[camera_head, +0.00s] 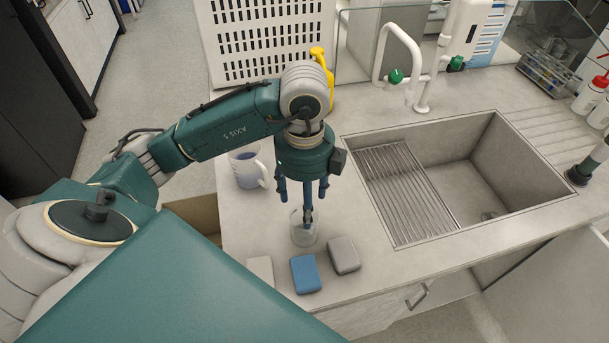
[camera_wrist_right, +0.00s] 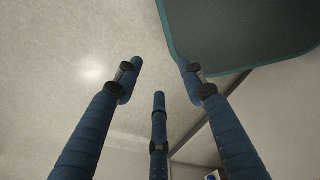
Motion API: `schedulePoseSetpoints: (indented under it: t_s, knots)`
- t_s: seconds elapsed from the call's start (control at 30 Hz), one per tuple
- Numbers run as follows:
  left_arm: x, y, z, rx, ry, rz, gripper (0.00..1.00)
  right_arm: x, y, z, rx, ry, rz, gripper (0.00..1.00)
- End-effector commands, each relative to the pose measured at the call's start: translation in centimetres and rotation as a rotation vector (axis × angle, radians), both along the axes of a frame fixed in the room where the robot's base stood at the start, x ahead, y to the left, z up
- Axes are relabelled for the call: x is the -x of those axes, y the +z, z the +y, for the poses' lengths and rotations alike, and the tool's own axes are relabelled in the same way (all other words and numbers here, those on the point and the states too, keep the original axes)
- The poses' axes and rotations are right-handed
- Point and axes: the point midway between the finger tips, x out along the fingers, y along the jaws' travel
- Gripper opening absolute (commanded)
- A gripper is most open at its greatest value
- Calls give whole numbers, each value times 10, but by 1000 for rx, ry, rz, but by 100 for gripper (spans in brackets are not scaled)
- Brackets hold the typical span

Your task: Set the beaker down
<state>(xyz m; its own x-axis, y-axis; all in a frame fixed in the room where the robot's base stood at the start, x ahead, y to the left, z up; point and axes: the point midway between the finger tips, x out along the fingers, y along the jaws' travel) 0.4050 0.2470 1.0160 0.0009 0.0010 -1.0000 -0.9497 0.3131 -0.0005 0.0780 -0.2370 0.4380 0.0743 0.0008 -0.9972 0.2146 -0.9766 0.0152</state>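A clear glass beaker (camera_head: 303,236) stands upright on the grey counter left of the sink. My left gripper (camera_head: 305,206) points straight down above it. Two of its fingers are spread apart and end near the height of the rim, outside it. The third finger overlaps the beaker in the head view, and I cannot tell whether it touches the glass. My right gripper (camera_wrist_right: 160,85) shows in the right wrist view with its three fingers spread and nothing between them.
A mug (camera_head: 246,170) stands behind and left of the beaker. White (camera_head: 260,271), blue (camera_head: 305,274) and grey (camera_head: 343,255) pads lie near the counter's front edge. The sink (camera_head: 480,165) with a drain rack (camera_head: 400,195) is to the right. A faucet (camera_head: 422,90) stands behind.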

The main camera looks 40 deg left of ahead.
Motion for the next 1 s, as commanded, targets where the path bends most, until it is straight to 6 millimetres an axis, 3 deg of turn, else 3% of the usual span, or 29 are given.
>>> schedulePoseSetpoints:
  t_s: [0.03, 0.23, 0.47, 0.77, 1.0]
  knots:
    - [0, -13, 0, 0, 0, 0, 61, 3, -14, -3, 3, 1, 4, 40]
    - [0, -30, 0, 1, 1, 1, 61, -3, -26, -5, 5, 1, -3, 40]
    - [1, -61, 0, 0, 2, 5, 61, -18, -18, -2, 0, 0, -28, 40]
    - [-1, -87, 1, 0, 1, 3, 61, -16, -11, 8, -11, -4, -24, 40]
    - [-2, -123, 3, 0, 1, 3, 61, -13, 2, 8, -11, -4, -19, 40]
